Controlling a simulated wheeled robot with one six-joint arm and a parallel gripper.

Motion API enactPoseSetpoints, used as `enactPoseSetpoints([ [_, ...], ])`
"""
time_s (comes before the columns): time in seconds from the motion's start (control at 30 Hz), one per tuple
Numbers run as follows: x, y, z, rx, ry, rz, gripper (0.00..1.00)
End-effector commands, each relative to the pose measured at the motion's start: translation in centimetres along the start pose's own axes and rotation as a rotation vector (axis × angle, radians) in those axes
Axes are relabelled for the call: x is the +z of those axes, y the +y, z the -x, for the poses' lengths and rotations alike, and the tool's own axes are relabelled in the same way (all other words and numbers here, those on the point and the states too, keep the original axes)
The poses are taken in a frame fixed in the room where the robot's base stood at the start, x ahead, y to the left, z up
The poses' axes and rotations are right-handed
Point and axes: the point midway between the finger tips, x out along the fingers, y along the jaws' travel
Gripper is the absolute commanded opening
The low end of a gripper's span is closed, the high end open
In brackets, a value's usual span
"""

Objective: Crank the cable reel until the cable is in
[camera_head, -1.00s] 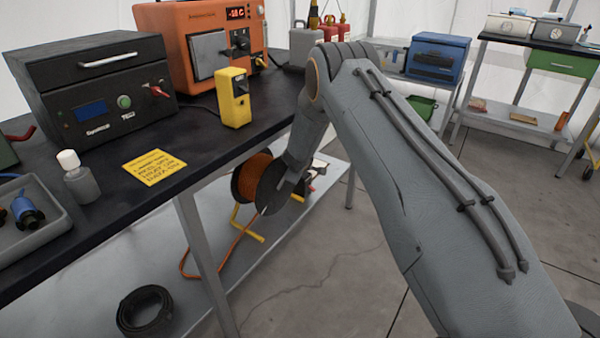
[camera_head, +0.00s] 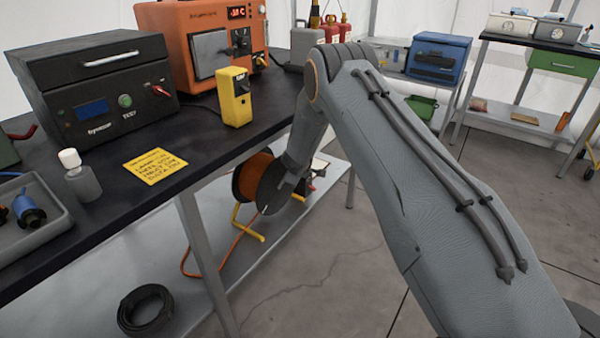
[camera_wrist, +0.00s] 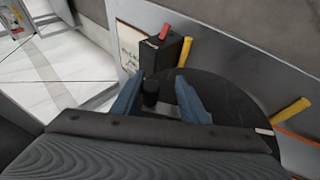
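The cable reel has orange cable (camera_head: 252,175) wound behind a dark round flange (camera_head: 272,190). It stands on a yellow frame (camera_head: 248,234) on the lower shelf. A loose orange cable (camera_head: 192,274) loops off it onto the shelf. My gripper (camera_wrist: 160,82) is at the flange, its blue fingers spread on either side of a dark upright knob (camera_wrist: 150,93). The knob sits nearer the left finger, with a gap showing to the right one. The flange (camera_wrist: 232,105) fills the space behind. In the head view my arm hides the fingers and knob.
The lower shelf (camera_head: 270,242) also holds a black coil (camera_head: 145,311). The dark worktop (camera_head: 215,150) above carries a yellow device (camera_head: 234,97) and an orange unit (camera_head: 180,20). In the wrist view a black box (camera_wrist: 160,52) stands just beyond the flange.

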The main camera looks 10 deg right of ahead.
Motion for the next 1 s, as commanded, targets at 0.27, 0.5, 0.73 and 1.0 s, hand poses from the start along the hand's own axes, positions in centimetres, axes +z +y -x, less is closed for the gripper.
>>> enactPoseSetpoints([
  [0.27,0.2,0.6,0.0,0.006,-0.001,-0.004,0.38],
  [0.5,0.1,0.9,0.8,0.009,0.0,-0.003,0.38],
  [0.73,0.0,0.8,4.5,0.007,0.001,-0.003,0.38],
  [1.0,0.0,0.5,7.6,0.005,0.002,-0.001,0.38],
])
